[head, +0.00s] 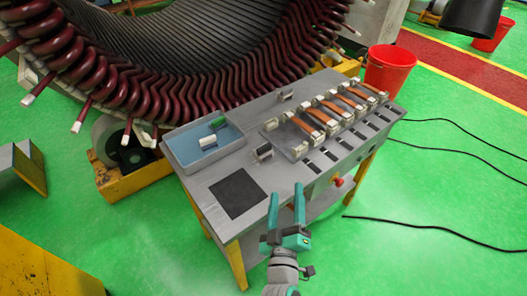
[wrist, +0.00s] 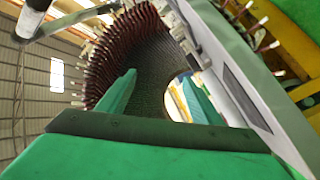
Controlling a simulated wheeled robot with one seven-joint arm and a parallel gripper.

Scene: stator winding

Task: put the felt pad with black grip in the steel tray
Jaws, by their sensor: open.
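The steel tray (head: 172,158) is a shallow, blue-lined tray at the left back of the grey workbench. A green piece (head: 218,123) and a white block (head: 208,141) lie in it. A small block with a black part (head: 264,152) sits on the bench right of the tray; it looks like the felt pad with black grip, but is too small to be sure. My gripper (head: 286,194) is open and empty at the bench's front edge, in front of and apart from that block. In the wrist view its green fingers (wrist: 160,92) are spread with nothing between them.
A black square mat (head: 239,193) lies at the bench's front left. A rack with several copper-coloured strips (head: 325,117) fills the right side. A small piece (head: 285,95) lies at the back. The large stator (head: 190,70) stands behind, and a red bucket (head: 389,70) stands beyond the right end.

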